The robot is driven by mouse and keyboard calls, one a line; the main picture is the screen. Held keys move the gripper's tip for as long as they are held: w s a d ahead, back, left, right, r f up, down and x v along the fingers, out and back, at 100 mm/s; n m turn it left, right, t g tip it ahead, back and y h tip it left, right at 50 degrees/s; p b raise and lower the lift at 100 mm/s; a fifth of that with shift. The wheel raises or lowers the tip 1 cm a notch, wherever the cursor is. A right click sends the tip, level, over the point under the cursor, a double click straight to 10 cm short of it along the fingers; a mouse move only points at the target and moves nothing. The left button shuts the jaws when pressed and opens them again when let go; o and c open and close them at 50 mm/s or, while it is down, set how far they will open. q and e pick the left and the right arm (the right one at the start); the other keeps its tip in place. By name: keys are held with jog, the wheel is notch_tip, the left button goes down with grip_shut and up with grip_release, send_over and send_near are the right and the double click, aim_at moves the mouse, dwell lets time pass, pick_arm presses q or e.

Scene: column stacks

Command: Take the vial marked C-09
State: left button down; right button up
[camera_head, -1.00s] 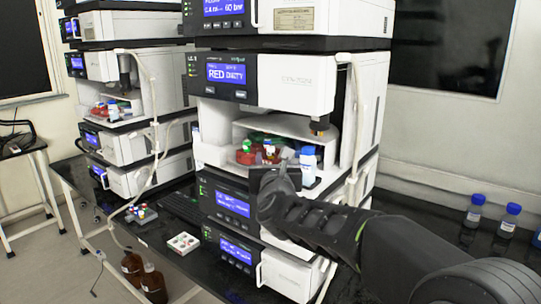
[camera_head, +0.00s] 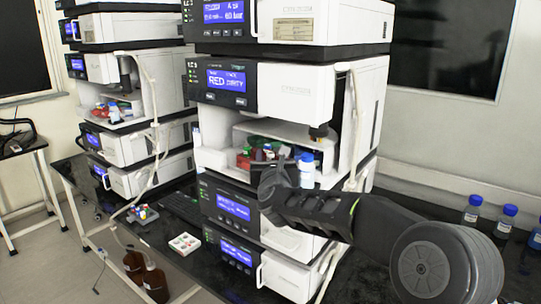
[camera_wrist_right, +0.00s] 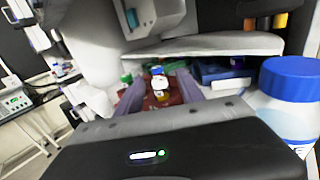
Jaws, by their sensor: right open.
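My right gripper (camera_head: 271,168) is at the mouth of the open bay in the nearer instrument stack. In the right wrist view its open fingers (camera_wrist_right: 158,84) stand on either side of a small vial with a whitish cap and a yellowish body (camera_wrist_right: 160,86). I cannot tell whether they touch it. The vial is in a red rack (camera_wrist_right: 150,101). A green-capped vial (camera_wrist_right: 127,78) and a blue-capped vial (camera_wrist_right: 151,71) are close by. No mark C-09 is legible on any vial. My left gripper is not in view.
A white bottle with a blue cap (camera_head: 306,170) stands right of the gripper, and looms large in the wrist view (camera_wrist_right: 288,95). A shelf-like white ledge (camera_wrist_right: 215,46) overhangs the rack. A white vial tray (camera_head: 184,243) and a smaller rack (camera_head: 142,214) lie on the black bench.

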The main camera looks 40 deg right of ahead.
jog(key=shift+w+d, duration=0.35)
jog(key=shift+w, duration=0.15)
grip_shut()
dwell(0.5)
